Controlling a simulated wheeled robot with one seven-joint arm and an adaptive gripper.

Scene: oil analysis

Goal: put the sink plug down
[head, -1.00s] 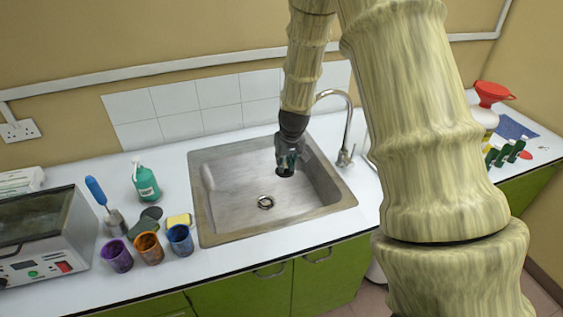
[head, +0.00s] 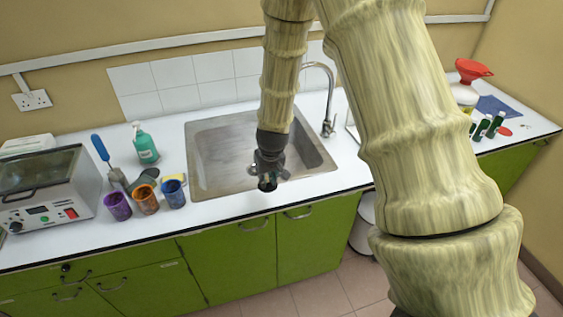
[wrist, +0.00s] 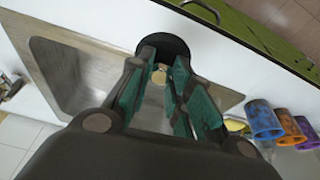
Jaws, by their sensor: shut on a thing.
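The sink plug (wrist: 165,45) is a black round disc at the fingertips of my gripper (wrist: 164,62). In the head view the plug (head: 267,184) shows as a small dark shape below my gripper (head: 268,172). The gripper is shut on it, with green-lined fingers either side. They are at the front rim of the steel sink (head: 215,160), by the white counter (head: 225,207) strip. I cannot tell the plug's exact height.
Purple, orange and blue cups (head: 173,193) stand left of the sink, with a yellow sponge and a green bottle (head: 145,146) behind. The tap (head: 328,120) rises at the sink's back right. Green cabinets lie below the front counter edge.

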